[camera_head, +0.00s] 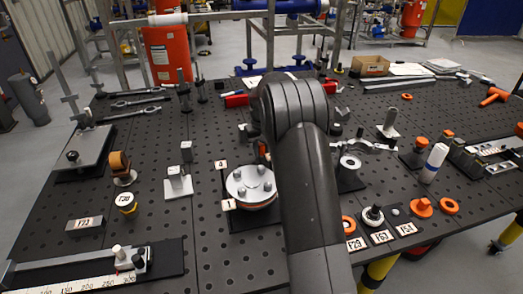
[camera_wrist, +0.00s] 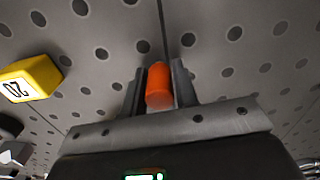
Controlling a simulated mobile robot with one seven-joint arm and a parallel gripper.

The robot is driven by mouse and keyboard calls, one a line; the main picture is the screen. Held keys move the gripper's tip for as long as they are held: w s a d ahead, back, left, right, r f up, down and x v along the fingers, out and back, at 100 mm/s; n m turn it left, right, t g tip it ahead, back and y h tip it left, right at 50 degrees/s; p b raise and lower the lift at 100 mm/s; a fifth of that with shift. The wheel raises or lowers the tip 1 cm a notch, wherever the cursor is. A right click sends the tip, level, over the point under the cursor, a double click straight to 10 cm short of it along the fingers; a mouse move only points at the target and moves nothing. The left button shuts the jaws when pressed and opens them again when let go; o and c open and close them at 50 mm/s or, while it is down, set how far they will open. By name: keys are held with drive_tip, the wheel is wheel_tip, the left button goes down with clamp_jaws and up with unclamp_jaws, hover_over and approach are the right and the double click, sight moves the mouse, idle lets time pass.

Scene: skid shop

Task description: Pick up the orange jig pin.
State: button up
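The orange jig pin (camera_wrist: 159,86) shows in the wrist view as a short orange cylinder with its rounded end toward the camera. My gripper (camera_wrist: 160,76) has one grey finger close against each side of it, with no clear gap, so it looks shut on the pin. I cannot tell whether the pin's far end touches the perforated table top (camera_wrist: 215,60). In the head view my own arm hides my gripper, and I cannot pick out this pin there.
A yellow block marked 20 (camera_wrist: 30,78) lies left of my gripper in the wrist view.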

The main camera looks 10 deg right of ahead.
clamp_jaws()
drive_tip(key=shift+r, duration=0.1)
